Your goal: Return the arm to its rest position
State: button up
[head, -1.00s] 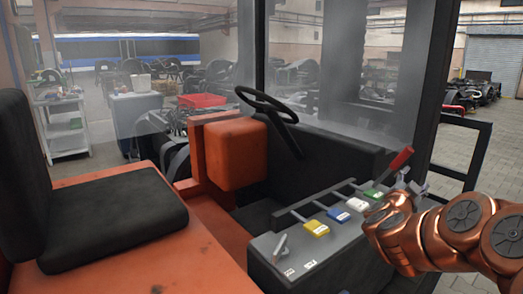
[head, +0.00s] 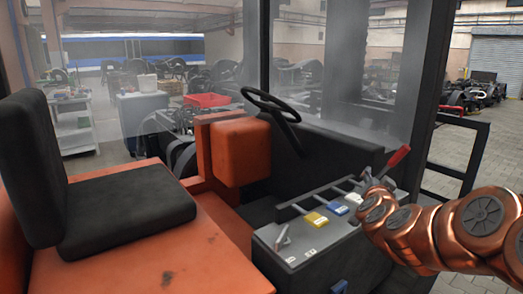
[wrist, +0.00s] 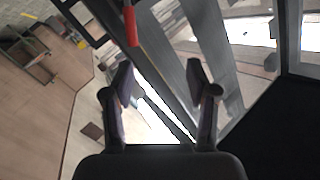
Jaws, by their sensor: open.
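My copper-coloured arm (head: 440,235) reaches in from the right edge of the head view. Its end is above the right part of the grey lever console (head: 300,250). In the wrist view my gripper (wrist: 160,66) has its two dark fingers spread apart, with nothing between them. The red lever handle (head: 398,156) stands just behind the arm's end in the head view. It also shows in the wrist view (wrist: 130,25), beyond the fingers near the top. The arm hides part of the console's right side.
Yellow (head: 316,219) and blue (head: 338,210) lever handles sit left of the arm. A black steering wheel (head: 270,103), an orange box (head: 241,152) and a black seat (head: 125,210) stand further left. A dark cab post (head: 425,85) rises behind the arm.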

jog(key=s+a+f+n+g+y+p, duration=0.1)
jog(key=s+a+n+y, duration=0.15)
jog(key=a, duration=0.35)
jog(key=s+a+f+n+g+y, duration=0.1)
jog(key=s+a+n+y, duration=0.1)
jog(key=a+n+y, duration=0.3)
jog(key=s+a+f+g+y+p, duration=0.15)
jog(key=s+a+f+g, duration=0.3)
jog(key=s+a, duration=0.45)
jog(key=s+d+f+g, duration=0.2)
jog(key=s+g, duration=0.1)
jog(key=s, duration=0.8)
jog(key=s+d+f+n+g+h+p, duration=0.1)
jog(key=s+g, duration=0.3)
jog(key=s, duration=0.8)
jog(key=s+d+f+n+g+h+p, duration=0.1)
jog(key=s+d+f+g, duration=0.2)
jog(key=s, duration=0.8)
jog(key=shift+s+g, duration=0.15)
jog(key=shift+g, duration=0.6)
jog(key=shift+n, duration=0.25)
